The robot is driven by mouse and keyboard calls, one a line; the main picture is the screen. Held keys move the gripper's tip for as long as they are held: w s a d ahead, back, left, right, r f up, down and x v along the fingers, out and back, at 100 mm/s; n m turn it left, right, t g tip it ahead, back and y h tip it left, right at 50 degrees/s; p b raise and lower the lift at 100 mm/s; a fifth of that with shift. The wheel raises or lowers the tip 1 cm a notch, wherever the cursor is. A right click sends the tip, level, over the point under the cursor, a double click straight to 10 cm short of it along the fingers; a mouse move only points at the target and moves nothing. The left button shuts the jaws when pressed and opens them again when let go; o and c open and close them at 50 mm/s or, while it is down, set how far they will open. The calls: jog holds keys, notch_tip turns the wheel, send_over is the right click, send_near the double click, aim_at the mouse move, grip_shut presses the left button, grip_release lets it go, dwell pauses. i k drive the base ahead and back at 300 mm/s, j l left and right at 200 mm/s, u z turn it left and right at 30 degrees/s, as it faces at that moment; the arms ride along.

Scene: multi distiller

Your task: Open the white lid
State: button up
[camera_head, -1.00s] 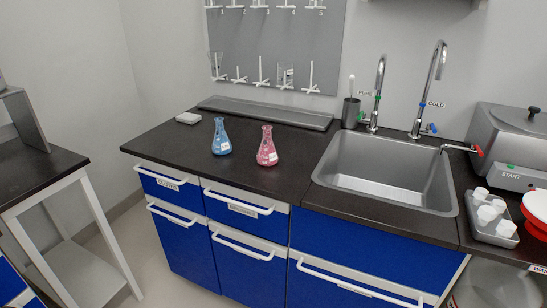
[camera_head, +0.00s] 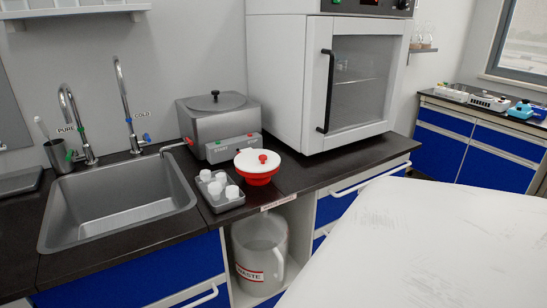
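A round white lid (camera_head: 252,158) with a small red knob (camera_head: 263,158) sits on a red container (camera_head: 258,178) on the dark counter, in the middle of the head view. The lid looks seated on the red rim. My gripper does not show in this view, so I cannot see where it is relative to the lid. A large white surface fills the lower right corner.
A grey tray with several white-capped bottles (camera_head: 220,187) is left of the container. Behind stands the metal distiller (camera_head: 219,123). A white oven (camera_head: 358,85) is to the right, a sink (camera_head: 117,202) to the left, and a waste jug (camera_head: 259,251) below.

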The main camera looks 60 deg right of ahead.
aim_at(250, 160)
jog(key=z, duration=1.55)
jog(key=i+l+z, duration=0.15)
jog(key=z, duration=0.25)
